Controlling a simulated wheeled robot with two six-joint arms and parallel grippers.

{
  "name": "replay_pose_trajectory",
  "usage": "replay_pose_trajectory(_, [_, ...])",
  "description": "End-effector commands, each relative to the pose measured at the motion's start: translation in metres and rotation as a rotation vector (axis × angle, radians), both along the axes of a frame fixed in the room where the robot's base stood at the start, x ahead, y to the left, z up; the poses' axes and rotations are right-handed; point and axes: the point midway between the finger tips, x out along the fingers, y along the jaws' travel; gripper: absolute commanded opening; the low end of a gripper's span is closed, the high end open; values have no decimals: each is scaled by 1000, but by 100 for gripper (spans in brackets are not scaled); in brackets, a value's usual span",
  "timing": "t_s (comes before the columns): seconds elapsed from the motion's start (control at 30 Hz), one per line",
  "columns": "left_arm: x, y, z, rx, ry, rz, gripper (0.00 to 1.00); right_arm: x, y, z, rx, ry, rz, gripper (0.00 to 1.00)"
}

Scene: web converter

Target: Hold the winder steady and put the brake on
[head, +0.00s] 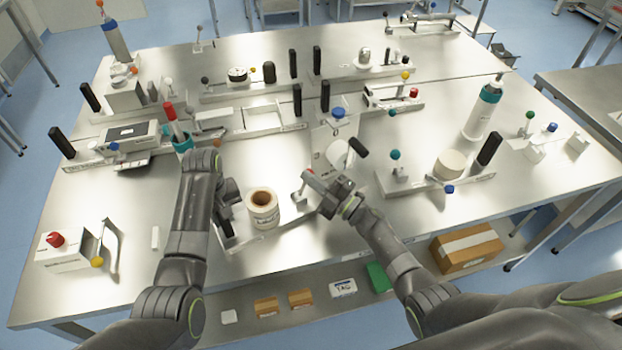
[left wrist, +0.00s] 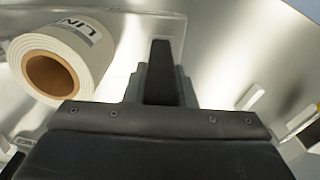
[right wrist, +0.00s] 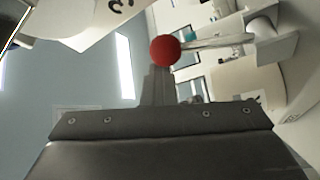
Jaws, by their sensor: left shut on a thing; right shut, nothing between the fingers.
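The winder carries a white labelled roll (head: 262,207) with a brown core, on a low metal base at the front of the table. The roll also shows in the left wrist view (left wrist: 62,62). My left gripper (head: 226,212) is shut at the left side of the winder; the gripped part is hidden behind the fingers. A red ball knob (head: 309,172) on a thin metal lever, apparently the brake, stands right of the roll. My right gripper (head: 314,182) is shut and empty beside it. In the right wrist view the red knob (right wrist: 165,50) appears at the fingertips; contact is unclear.
A white box with a red knob (head: 56,240) and a yellow-knobbed lever (head: 97,262) stand at the left front. A red-topped teal bottle (head: 181,140) is behind my left arm. A black-handled white part (head: 340,153) stands behind my right gripper.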

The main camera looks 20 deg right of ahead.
Motion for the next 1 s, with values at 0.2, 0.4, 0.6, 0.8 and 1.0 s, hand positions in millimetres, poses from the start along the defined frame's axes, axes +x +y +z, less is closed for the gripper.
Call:
replay_pose_trajectory(0.2, [-7, 1, -10, -1, 24, 0, 0, -13, -11, -9, -4, 7, -5, 0])
replay_pose_trajectory(0.4, [-7, 1, -10, -2, 22, 0, 0, -43, -35, -18, -3, 5, -3, 0])
replay_pose_trajectory(0.6, [-7, 1, -10, -2, 22, 1, 0, -67, -54, -25, -2, 1, -2, 0])
replay_pose_trajectory(0.8, [-7, 0, -10, -2, 23, 1, 0, -77, -61, -28, 0, -2, 0, 0])
replay_pose_trajectory(1.0, [-7, 0, -10, -3, 23, 1, 0, -77, -61, -27, 1, -2, 0, 0])
